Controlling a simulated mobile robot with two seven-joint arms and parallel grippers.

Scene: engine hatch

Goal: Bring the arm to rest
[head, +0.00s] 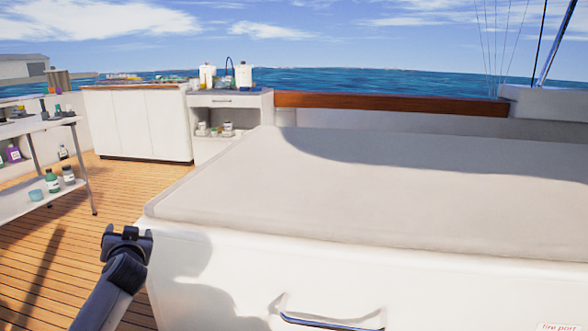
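My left gripper (128,236) is dark and sits at the lower left of the head view, at the end of my arm coming up from the bottom edge. It appears just left of the near left corner of the large white box, over the wooden deck. I see nothing held in it, but its fingers are too small and dark to tell open from shut. My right gripper is not in view. The large white box (230,275) has a pale, flat top (330,195) and a blue-edged handle (330,322) on its front.
A side table (60,195) with bottles stands at the left. A white cabinet (140,125) and a shelf unit (230,100) with white containers stand behind. A "fire port" label (560,327) is at the lower right. The planked deck (125,185) between table and box is clear.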

